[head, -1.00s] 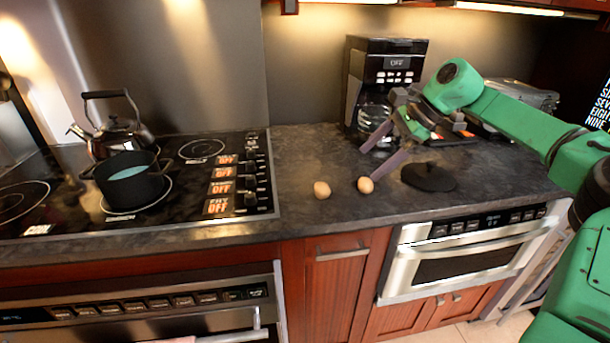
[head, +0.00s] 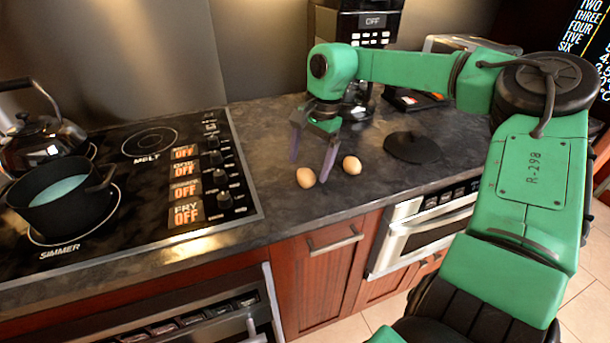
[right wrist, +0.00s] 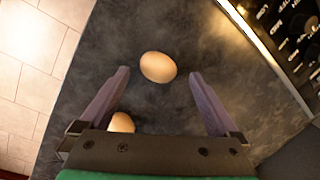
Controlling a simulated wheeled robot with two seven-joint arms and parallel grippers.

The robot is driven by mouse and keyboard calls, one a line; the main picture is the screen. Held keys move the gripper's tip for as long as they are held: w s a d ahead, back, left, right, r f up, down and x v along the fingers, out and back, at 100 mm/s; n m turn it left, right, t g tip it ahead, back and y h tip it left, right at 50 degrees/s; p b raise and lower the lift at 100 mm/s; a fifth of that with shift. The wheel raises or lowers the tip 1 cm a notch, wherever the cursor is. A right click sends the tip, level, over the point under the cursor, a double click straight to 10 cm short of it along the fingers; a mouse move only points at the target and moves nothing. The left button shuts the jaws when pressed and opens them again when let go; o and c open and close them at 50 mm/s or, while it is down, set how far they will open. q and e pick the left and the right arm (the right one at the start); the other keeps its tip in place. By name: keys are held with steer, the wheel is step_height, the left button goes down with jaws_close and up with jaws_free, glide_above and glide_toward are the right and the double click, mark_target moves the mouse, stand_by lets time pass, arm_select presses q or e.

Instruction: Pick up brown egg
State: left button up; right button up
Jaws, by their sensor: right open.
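Two light-brown eggs lie on the dark counter: a left egg (head: 306,177) and a right egg (head: 352,165). Their shades look alike. My right gripper (head: 311,169) is open and empty, fingers pointing down by the left egg. In the head view, one finger overlaps the space between the eggs. In the right wrist view, one egg (right wrist: 158,67) lies ahead, between the lines of the open fingers (right wrist: 160,78). The other egg (right wrist: 121,123) is partly hidden by the gripper's base, near the left finger. My left gripper is out of view.
A stovetop (head: 150,225) with a black pot (head: 75,205) and a kettle (head: 45,140) is at the left. A flat black lid (head: 412,147) lies right of the eggs. A coffee maker (head: 372,22) stands behind. The counter's front edge is close to the eggs.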

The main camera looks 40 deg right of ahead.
mark_target(306, 177)
steer(key=shift+a+f, duration=0.2)
steer(key=shift+f, duration=1.2)
steer(key=c, duration=0.9)
steer(key=shift+o, duration=0.2)
